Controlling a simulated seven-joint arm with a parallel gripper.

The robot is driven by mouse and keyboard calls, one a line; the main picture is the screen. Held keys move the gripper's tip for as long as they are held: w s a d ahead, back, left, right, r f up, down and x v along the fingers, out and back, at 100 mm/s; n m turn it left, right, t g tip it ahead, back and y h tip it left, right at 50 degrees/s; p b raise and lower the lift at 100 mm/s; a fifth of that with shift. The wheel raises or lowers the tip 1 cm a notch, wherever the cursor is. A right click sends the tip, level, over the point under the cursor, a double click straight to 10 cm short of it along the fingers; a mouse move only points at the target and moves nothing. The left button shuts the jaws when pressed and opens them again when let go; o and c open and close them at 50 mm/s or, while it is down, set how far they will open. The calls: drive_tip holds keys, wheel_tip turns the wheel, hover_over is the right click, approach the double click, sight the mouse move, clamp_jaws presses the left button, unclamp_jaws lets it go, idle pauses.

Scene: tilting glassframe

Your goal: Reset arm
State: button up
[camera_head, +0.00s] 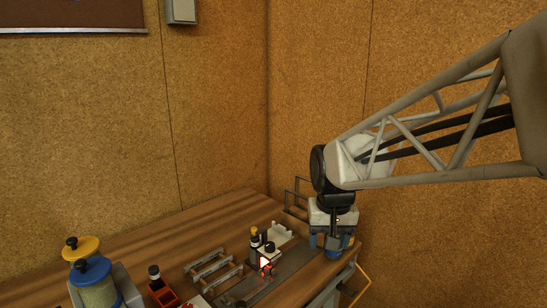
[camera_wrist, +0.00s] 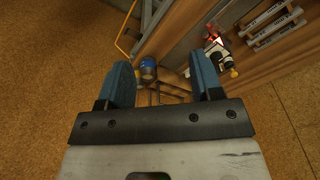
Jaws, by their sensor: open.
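My gripper (camera_head: 331,246) hangs at the end of the arm over the right end of the wooden table, pointing down. In the wrist view its two blue fingers (camera_wrist: 163,78) are wide apart with nothing held between them. A small blue-topped round object (camera_wrist: 148,67) shows beyond the fingers, in the gap between them and nearer the left one. I cannot tell how far below the fingers it is.
The table (camera_head: 150,238) carries metal racks (camera_head: 210,267), a red box (camera_head: 162,293), yellow-topped (camera_head: 82,247) and blue-topped (camera_head: 91,270) jars, and small items near a red-and-white marker (camera_head: 265,263). A yellow bar (camera_head: 360,285) sticks out at the right edge. Walls stand close behind.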

drive_tip(key=s+d+f, duration=0.1)
drive_tip(key=s+d, duration=0.2)
drive_tip(key=s, duration=0.7)
drive_tip(key=s+d+f+t, duration=0.1)
drive_tip(key=s+d, duration=0.2)
drive_tip(key=s, duration=0.7)
drive_tip(key=shift+d, duration=0.25)
